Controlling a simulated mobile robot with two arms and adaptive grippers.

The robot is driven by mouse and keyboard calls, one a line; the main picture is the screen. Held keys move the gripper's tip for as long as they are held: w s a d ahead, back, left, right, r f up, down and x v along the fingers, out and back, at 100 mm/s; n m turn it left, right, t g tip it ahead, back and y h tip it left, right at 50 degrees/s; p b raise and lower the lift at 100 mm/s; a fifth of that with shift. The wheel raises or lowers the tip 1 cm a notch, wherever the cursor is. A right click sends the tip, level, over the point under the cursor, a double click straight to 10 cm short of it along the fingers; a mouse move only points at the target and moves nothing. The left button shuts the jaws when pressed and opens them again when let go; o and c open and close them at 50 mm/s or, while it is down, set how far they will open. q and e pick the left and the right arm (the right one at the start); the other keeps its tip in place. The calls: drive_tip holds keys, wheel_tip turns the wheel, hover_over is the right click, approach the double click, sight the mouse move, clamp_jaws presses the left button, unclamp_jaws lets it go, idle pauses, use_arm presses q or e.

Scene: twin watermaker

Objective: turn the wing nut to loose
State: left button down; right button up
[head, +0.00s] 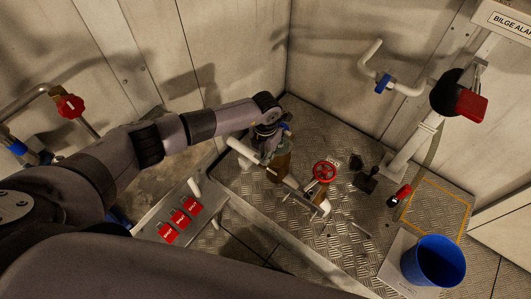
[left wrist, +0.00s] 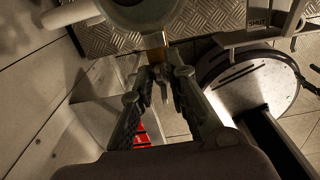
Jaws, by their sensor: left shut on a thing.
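My left gripper (head: 268,135) reaches in from the left and points down beside a pipe fitting with an olive-brown bowl (head: 279,165). In the left wrist view its two dark fingers (left wrist: 160,82) close in on a small grey wing nut (left wrist: 163,88). The wing nut sits just under a brass-coloured stem (left wrist: 155,48), below a round grey housing (left wrist: 140,12). The fingers partly hide the nut, so its turn angle is hard to read. In the head view the arm and gripper cover the nut. My right gripper is not in view.
A red handwheel (head: 325,171) stands right of the bowl. A blue bucket (head: 434,262) stands at lower right. A white pipe with a blue valve (head: 383,83) and a bilge alarm post (head: 414,145) are at the right.

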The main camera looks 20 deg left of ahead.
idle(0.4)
use_arm(q)
drive_tip(key=c, duration=1.8)
unclamp_jaws()
drive_tip(key=shift+r, duration=0.1)
wheel_tip(320, 180, up, 7)
drive_tip(key=shift+r, duration=0.15)
drive_tip(key=shift+s, duration=0.1)
